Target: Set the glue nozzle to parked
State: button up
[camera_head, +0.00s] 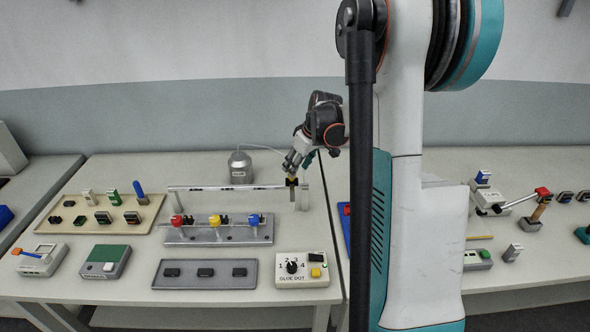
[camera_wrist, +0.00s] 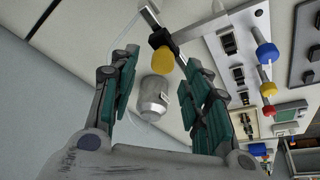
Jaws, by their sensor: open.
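The glue nozzle's black carriage (camera_head: 291,184) sits near the right end of a metal rail (camera_head: 228,187) raised over the table. A yellow knob on it shows in the wrist view (camera_wrist: 160,60), below the black block (camera_wrist: 160,39). My gripper (camera_head: 291,168) is at the carriage from above, tilted. In the wrist view, its green-padded fingers (camera_wrist: 160,66) are open, with the knob between their tips in the picture. A gap shows on the knob's right; I cannot tell whether either finger touches it. I see no readable parked mark.
A grey glue pot (camera_head: 240,168) with a hose stands behind the rail. A grey fixture (camera_head: 218,235) with red, yellow and blue knobs is in front. A glue-dot dial box (camera_head: 302,270) sits at the front right. The rail's right end post (camera_head: 304,197) is close to my gripper.

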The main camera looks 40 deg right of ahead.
jog(key=v, duration=0.9)
